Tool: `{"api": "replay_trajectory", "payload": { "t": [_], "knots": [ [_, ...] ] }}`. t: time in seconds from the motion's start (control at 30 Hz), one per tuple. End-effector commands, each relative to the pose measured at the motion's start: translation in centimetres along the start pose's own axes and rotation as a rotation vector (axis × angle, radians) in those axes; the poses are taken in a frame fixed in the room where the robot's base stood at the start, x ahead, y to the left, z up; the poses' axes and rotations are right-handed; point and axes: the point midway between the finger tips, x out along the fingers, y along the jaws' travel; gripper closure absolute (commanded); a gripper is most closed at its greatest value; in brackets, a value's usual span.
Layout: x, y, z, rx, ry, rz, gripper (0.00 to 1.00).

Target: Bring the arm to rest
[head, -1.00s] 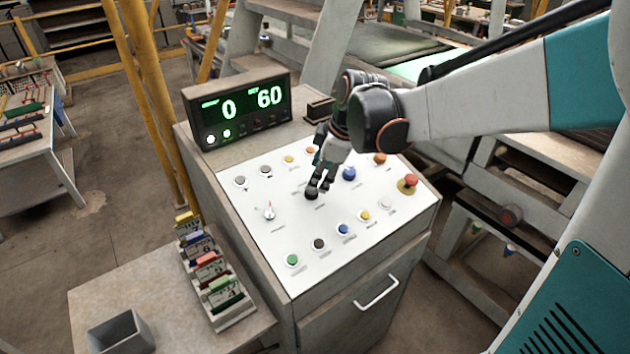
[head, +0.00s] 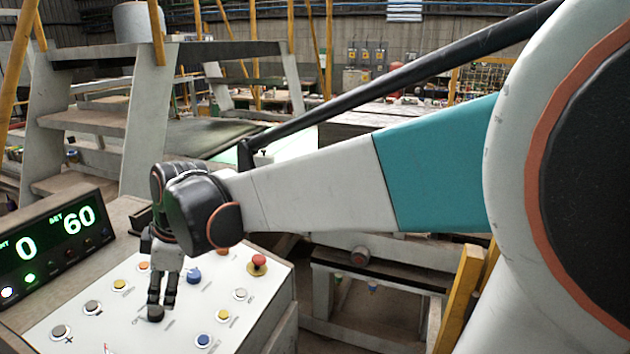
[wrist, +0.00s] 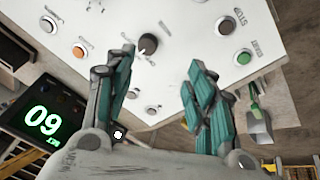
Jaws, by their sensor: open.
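My gripper (head: 160,300) points down over the white control panel (head: 75,320), its fingertips close above a black knob (head: 156,314). In the wrist view my gripper (wrist: 162,62) is open, with nothing between its pads. The black knob (wrist: 148,43) lies beyond the fingertips there, nearer the left finger. I cannot tell whether a finger touches it. My arm reaches in from the right in the head view, bent down at the wrist.
A display (head: 50,240) reads 0 and 60. A red mushroom button (head: 258,264), a blue button (head: 193,276) and several other buttons surround the knob. A grey frame (head: 350,270) and a yellow post (head: 458,300) stand right of the panel. Open air lies above the panel.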

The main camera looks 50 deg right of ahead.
Motion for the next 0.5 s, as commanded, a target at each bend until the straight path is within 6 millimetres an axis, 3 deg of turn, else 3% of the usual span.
{"api": "replay_trajectory", "payload": {
  "t": [0.03,0.1,0.5],
  "knots": [
    [0.4,-1.9,1.1,0.058,0.000,0.018,0.50],
    [0.4,-3.6,2.1,0.153,0.003,0.048,0.50],
    [2.5,-12.4,8.4,0.674,0.093,0.194,0.50]
  ]
}}
